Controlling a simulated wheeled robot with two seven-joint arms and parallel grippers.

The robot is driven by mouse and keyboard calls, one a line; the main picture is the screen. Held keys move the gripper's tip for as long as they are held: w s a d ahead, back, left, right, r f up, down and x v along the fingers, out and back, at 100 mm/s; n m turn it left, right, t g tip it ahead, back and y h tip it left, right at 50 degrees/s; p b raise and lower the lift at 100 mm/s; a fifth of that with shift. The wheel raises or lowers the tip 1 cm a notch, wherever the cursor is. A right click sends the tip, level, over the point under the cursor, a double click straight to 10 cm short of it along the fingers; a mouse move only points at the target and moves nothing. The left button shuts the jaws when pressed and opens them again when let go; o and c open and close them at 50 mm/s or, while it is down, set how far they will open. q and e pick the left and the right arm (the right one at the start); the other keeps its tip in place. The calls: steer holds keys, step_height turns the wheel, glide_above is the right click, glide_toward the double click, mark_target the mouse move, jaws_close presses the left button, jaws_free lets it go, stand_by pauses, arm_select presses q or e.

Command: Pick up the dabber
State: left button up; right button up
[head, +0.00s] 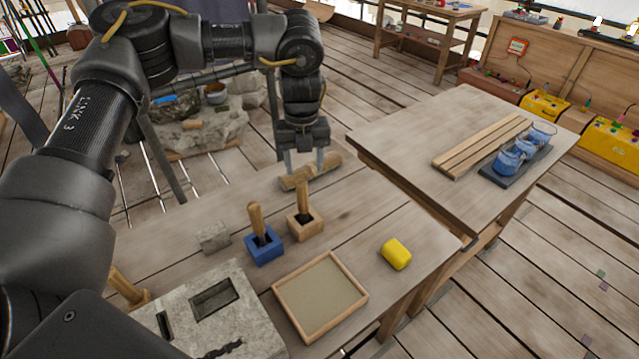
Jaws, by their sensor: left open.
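Two tools with wooden handles stand upright in holders on the near bench: one in a blue block (264,249), its handle (257,219) up, and one in a light wooden block (306,228), its handle (303,194) up. Either could be the dabber; their lower ends are hidden in the blocks. My left gripper (304,162) points down with its fingers apart, behind the wooden block's handle in the picture. A short wooden piece (311,173) lies at its fingertips; I cannot tell whether they touch it. My right gripper is not in view.
A shallow wooden-rimmed tray (277,293), a yellow lump (396,253), a small grey block (213,237) and a stone block (252,316) with slots are on the near bench. The right table (400,137) holds wooden strips (484,145) and blue jars (509,160) on a dark tray.

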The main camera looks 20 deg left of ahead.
mark_target(302, 182)
arm_select(q)
steer(key=shift+a+r, duration=0.1)
steer(key=shift+r, duration=0.05)
steer(key=shift+s, duration=0.15)
steer(key=shift+s+f+p, duration=0.45)
steer(key=shift+s+f, duration=0.5)
steer(key=shift+s, duration=0.15)
steer(key=w+f, duration=0.2)
steer(key=f, duration=0.1)
steer(key=shift+f, duration=0.1)
steer(key=shift+s+f, duration=0.1)
steer(key=shift+f, duration=0.1)
steer(key=shift+s+p, duration=0.25)
steer(key=shift+p, duration=0.15)
step_height(302, 182, down, 5)
steer(key=shift+a+p, duration=0.1)
steer(key=shift+p, duration=0.95)
steer(key=shift+s, duration=0.15)
steer(key=shift+c, duration=0.5)
jaws_close()
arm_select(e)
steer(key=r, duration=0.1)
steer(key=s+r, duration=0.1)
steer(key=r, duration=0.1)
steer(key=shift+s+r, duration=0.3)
arm_select(q)
steer(key=shift+r, duration=0.1)
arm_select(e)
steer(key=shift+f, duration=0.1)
